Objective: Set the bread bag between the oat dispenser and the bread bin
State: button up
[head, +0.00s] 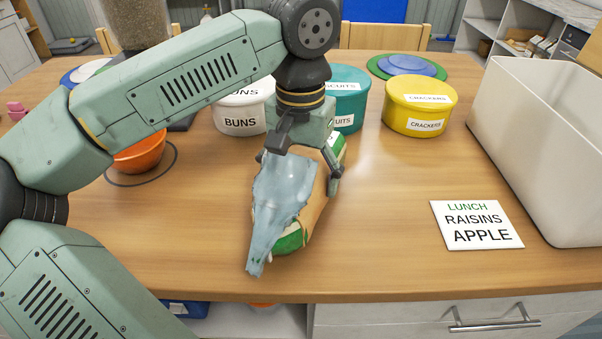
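The bread bag (282,200) is a pale blue, see-through bag with green and tan parts. It lies on or just over the table in the middle of the head view, its narrow end toward the front edge. My gripper (300,168) is above its far part, with one finger on each side. I cannot tell whether the fingers press on it. The likely oat dispenser (132,25) is a clear cylinder of grainy food at the upper left, partly behind my arm. The large cream bin (545,140) at the right may be the bread bin; no label shows.
Behind the bag stand a white BUNS tub (241,118), a teal tub (350,90) and a yellow CRACKERS tub (420,105). An orange bowl (140,155) is at the left. A LUNCH card (477,225) lies before the cream bin. Bare table lies between bag and card.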

jog(key=o, duration=0.3)
jog(key=shift+o, duration=0.2)
notch_tip(320, 180, up, 12)
jog(key=shift+r, duration=0.2)
dwell(0.4)
